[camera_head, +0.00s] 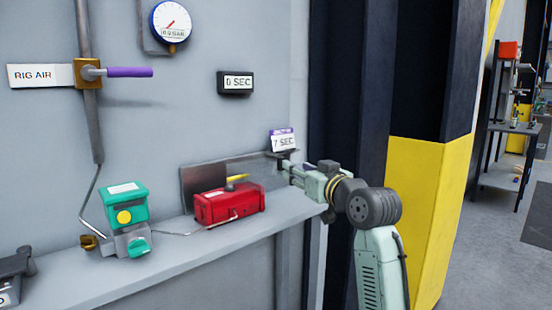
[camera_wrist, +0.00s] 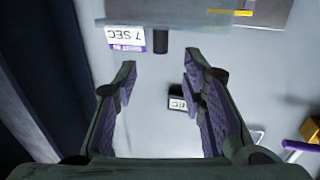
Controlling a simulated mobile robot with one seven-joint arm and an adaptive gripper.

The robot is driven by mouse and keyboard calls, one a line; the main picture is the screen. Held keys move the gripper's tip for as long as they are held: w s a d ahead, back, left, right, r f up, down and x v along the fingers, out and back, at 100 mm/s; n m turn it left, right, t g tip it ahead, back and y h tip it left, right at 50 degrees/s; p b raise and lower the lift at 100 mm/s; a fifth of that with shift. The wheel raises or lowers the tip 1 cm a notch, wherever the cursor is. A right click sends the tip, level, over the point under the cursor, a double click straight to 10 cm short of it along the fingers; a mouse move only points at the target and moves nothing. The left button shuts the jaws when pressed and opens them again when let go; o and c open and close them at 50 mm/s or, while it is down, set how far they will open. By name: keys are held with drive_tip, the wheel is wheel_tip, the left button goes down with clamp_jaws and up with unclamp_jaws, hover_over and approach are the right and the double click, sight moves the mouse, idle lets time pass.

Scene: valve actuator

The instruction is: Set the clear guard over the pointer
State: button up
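The red actuator (camera_head: 229,205) sits on the shelf, with a yellow pointer (camera_head: 237,178) above its top. The pointer also shows at the top of the wrist view (camera_wrist: 230,12). A see-through grey panel, apparently the clear guard (camera_head: 262,168), stands upright at the pointer's right; its exact edges are hard to tell. A dark grip (camera_wrist: 161,41) projects from a grey piece at the top of the wrist view. My gripper (camera_wrist: 161,72) is open and empty, with its fingertips either side of the grip's line and short of it. In the head view my gripper (camera_head: 287,168) is at the panel's right end.
A purple-marked "7 SEC" tag (camera_head: 282,141) is just above my gripper. A "0 SEC" display (camera_head: 236,82) is on the wall. A green-and-grey valve unit (camera_head: 126,215) stands left of the actuator. A dark column (camera_head: 345,100) is at the right.

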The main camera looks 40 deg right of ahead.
sight(281, 158)
drive_tip(key=w, duration=0.2)
drive_tip(key=w+d+p, duration=0.1)
drive_tip(key=w, duration=0.2)
drive_tip(key=w+p, duration=0.1)
drive_tip(key=w, duration=0.2)
drive_tip(key=shift+w+d+r, duration=0.1)
drive_tip(key=shift+d+r, duration=0.05)
drive_tip(key=shift+d, duration=0.05)
drive_tip(key=shift+w+d+p, duration=0.15)
drive_tip(key=shift+w+p, duration=0.2)
drive_tip(key=shift+w, duration=0.4)
drive_tip(key=shift+c, duration=0.3)
clamp_jaws()
